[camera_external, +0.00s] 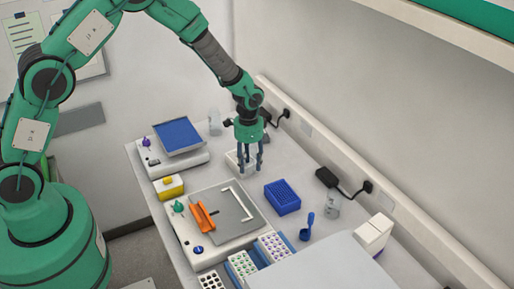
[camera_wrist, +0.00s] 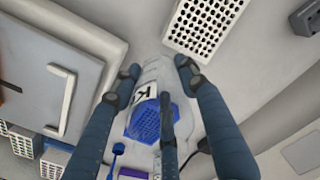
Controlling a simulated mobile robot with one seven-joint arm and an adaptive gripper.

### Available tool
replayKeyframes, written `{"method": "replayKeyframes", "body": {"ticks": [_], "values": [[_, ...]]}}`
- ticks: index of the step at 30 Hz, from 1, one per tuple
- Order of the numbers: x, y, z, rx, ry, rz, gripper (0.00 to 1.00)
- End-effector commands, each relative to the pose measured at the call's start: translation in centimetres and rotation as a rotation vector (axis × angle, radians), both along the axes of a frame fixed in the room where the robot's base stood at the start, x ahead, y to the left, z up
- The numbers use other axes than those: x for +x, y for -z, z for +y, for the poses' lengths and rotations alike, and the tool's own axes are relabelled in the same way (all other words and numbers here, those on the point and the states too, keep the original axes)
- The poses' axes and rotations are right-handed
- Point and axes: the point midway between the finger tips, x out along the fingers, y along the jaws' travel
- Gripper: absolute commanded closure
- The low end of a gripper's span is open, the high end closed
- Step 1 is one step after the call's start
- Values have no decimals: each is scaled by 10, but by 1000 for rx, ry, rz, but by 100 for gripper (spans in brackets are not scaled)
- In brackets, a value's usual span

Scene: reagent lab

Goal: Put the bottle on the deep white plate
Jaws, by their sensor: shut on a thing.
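A clear, pale bottle (camera_wrist: 151,72) with a white label bearing dark letters sits between my fingers in the wrist view. My gripper (camera_wrist: 160,75) is shut on it, and its fingers hide part of it. In the external view my gripper (camera_external: 249,168) points down, and the bottle is hard to make out among the dark fingers. The deep white plate (camera_wrist: 207,24), a white block with rows of holes, lies at the top of the wrist view, apart from the fingertips in the picture. In the external view the white plate (camera_external: 232,159) shows partly behind my gripper.
A clear vessel (camera_external: 333,206) stands near the wall. A blue dotted patch beside the label may be rack or cap.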

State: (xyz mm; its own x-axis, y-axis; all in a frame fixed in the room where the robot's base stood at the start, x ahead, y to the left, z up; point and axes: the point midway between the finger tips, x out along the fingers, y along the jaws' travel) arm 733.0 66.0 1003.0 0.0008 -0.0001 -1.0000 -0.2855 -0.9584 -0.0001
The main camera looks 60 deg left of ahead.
Motion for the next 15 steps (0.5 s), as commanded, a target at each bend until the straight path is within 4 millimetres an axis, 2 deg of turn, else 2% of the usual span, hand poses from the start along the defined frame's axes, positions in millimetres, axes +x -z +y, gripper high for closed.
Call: {"method": "replayKeyframes", "body": {"ticks": [15], "values": [[-54, -22, 32, 0, -44, -3, 84]]}}
